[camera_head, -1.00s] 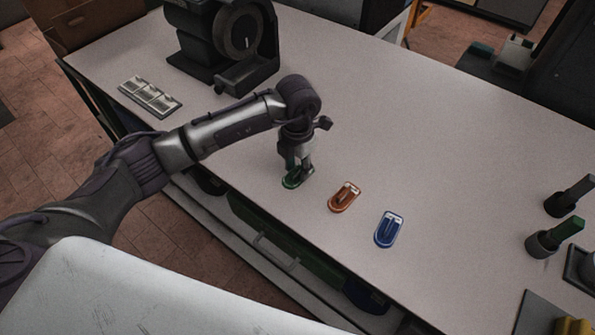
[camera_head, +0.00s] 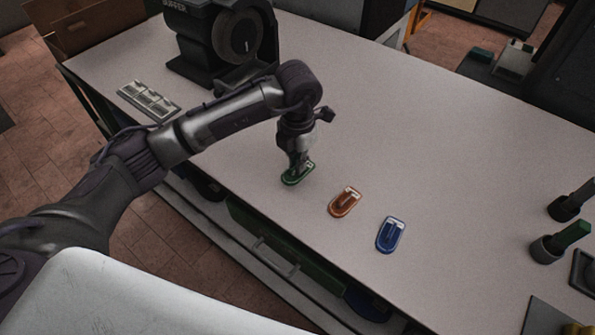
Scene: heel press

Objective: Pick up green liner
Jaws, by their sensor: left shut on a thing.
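The green liner (camera_head: 292,180) is a small heel-shaped piece at the front left part of the workbench. My left gripper (camera_head: 299,168) points down over it and is shut on it, covering part of its top. The liner appears at or just above the bench surface; I cannot tell whether there is a gap under it. My right gripper is not in view.
An orange liner (camera_head: 345,202) and a blue liner (camera_head: 390,235) lie to the right on the workbench (camera_head: 420,150). A black buffer machine (camera_head: 205,45) and a metal tray (camera_head: 148,100) stand at the back left. Dark holders (camera_head: 546,248) stand at the right.

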